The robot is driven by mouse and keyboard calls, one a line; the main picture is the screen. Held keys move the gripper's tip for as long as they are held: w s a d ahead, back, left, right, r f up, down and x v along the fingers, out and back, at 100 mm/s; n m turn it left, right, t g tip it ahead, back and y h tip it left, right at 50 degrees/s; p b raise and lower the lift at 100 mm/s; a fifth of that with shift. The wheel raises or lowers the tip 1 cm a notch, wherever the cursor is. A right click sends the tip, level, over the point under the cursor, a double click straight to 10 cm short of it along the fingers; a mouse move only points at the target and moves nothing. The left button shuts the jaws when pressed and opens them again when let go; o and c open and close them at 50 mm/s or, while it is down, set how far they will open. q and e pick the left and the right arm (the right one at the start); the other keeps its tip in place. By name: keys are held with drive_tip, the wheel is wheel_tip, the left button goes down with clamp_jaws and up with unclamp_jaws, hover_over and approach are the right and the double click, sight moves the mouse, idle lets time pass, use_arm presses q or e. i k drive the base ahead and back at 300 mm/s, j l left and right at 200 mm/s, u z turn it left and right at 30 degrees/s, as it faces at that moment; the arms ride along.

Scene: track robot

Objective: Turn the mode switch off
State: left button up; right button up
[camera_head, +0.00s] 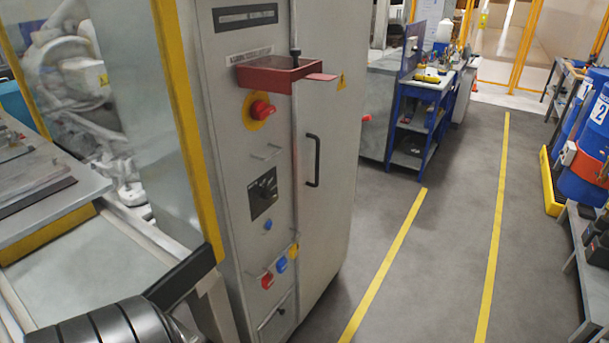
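The mode switch (264,190) is a black rotary knob on a dark square plate, on the front of a tall grey control cabinet (230,150). It sits below a red emergency-stop button (262,110) and above a small blue button (267,225). The knob's exact setting is too small to read. Neither of my grippers shows in the view, so nothing is seen touching the switch. A dark ribbed part that looks like mine shows at the bottom left.
A red tray (275,76) juts out from the cabinet above the switch. A black door handle (313,160) is to the right. A yellow-framed guard (185,130) stands left. The floor (450,230) to the right is clear between yellow lines, with blue drums (585,165) beyond.

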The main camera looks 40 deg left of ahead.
sight(266, 194)
drive_tip(key=i+l+u, duration=0.1)
drive_tip(key=i+u, duration=0.35)
drive_tip(key=i+l+u, duration=0.2)
drive_tip(key=i+u, duration=0.2)
drive_tip(key=i+l+u, duration=0.45)
drive_tip(key=k+j, duration=0.1)
